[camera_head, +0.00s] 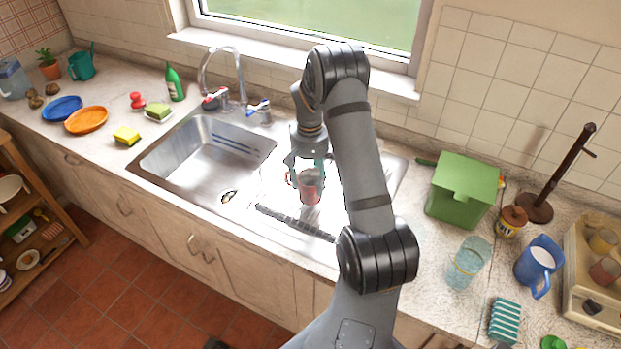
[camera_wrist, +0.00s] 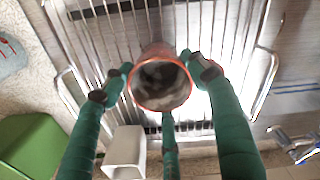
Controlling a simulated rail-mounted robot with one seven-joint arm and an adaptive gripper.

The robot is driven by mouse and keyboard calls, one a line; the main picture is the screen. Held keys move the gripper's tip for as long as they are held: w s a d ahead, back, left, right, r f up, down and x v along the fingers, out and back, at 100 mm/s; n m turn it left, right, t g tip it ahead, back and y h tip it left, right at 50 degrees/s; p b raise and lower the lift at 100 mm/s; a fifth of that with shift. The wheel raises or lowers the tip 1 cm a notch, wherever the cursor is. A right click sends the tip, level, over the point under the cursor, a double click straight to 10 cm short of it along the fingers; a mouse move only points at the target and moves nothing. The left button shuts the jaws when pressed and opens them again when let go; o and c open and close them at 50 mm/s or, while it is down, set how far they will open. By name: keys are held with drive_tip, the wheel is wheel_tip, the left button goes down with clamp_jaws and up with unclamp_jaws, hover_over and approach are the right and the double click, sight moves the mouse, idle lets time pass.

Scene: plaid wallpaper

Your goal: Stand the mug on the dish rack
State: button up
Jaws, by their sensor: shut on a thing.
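A red mug (camera_head: 309,188) is held over the right side of the sink unit in the head view. In the wrist view the mug (camera_wrist: 161,84) is seen from above, its round opening facing the camera. My gripper (camera_head: 308,170) is shut on the mug; green fingers of the gripper (camera_wrist: 160,88) reach around it. The wire dish rack (camera_wrist: 122,28) lies beneath the mug in the wrist view. Only parts of the rack, such as its dark front bar (camera_head: 295,222), show clearly in the head view. I cannot tell whether the mug touches the wires.
The empty sink basin (camera_head: 205,155) is to the left, with a tap (camera_head: 222,75) behind it. A green bin (camera_head: 463,190), a clear glass (camera_head: 468,262) and a blue jug (camera_head: 538,262) stand to the right. A white holder (camera_wrist: 125,152) is beside the rack in the wrist view.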

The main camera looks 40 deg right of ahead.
drive_tip(key=shift+f, duration=0.25)
drive_tip(key=o, duration=1.5)
drive_tip(key=shift+r, duration=0.1)
drive_tip(key=shift+c, duration=0.2)
drive_tip(key=shift+r, duration=0.35)
wheel_tip(320, 180, up, 12)
drive_tip(key=b, duration=0.1)
drive_tip(key=shift+f, duration=0.15)
drive_tip(key=shift+a, duration=0.1)
